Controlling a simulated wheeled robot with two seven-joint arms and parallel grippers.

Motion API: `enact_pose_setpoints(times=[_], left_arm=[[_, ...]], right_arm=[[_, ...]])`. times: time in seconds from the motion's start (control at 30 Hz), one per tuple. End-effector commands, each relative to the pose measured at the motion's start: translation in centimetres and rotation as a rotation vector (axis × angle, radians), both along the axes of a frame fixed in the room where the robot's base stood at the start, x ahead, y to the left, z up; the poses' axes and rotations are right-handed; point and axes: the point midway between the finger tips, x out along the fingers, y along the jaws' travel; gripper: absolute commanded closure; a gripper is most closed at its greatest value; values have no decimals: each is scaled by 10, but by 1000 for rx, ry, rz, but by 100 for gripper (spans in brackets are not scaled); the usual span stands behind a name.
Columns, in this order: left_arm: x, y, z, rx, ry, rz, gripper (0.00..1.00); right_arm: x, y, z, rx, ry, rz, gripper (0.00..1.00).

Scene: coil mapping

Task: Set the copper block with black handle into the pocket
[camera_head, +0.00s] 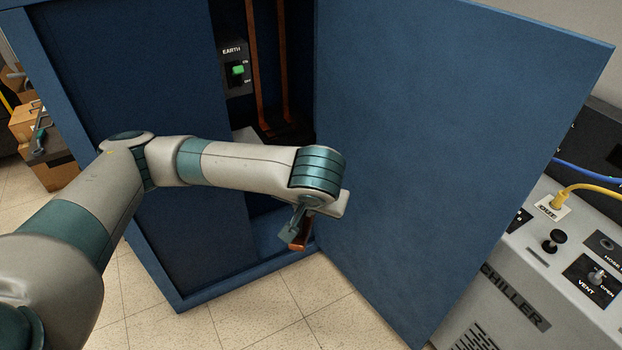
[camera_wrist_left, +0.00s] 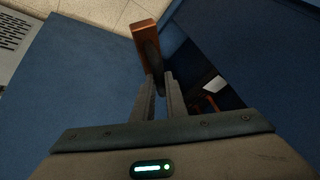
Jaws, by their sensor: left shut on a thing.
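The copper block (camera_wrist_left: 146,35) with a black handle (camera_wrist_left: 153,68) is held by my left gripper (camera_wrist_left: 159,80), whose fingers are shut on the handle in the left wrist view. In the head view the copper block (camera_head: 300,234) hangs below my left gripper (camera_head: 297,218), in front of the opening of the blue cabinet (camera_head: 160,120). My left wrist hides part of the opening. I cannot make out the pocket in either view. My right gripper is not in view.
The open blue cabinet door (camera_head: 450,130) stands close to the right of my left wrist. Inside are copper bars (camera_head: 254,70) and an EARTH switch (camera_head: 237,70). A grey chiller (camera_head: 530,290) stands at the right, and boxes (camera_head: 32,120) at the far left. Tiled floor lies in front.

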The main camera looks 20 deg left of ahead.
Motion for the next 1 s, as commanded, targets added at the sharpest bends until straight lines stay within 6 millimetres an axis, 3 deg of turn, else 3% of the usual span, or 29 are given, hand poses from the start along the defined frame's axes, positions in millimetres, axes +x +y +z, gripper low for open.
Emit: enact_pose_setpoints(times=[0.2, 0.4, 0.6, 1.0], left_arm=[[-14, -1, -46, -3, 6, 1, 100], [-25, 2, -74, 3, 4, 9, 100], [-28, 3, -83, 7, 1, 13, 100], [-28, 3, -81, 7, 0, 13, 100]], right_arm=[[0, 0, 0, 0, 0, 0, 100], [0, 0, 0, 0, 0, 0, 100], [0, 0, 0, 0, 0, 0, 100], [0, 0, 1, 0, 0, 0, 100]])
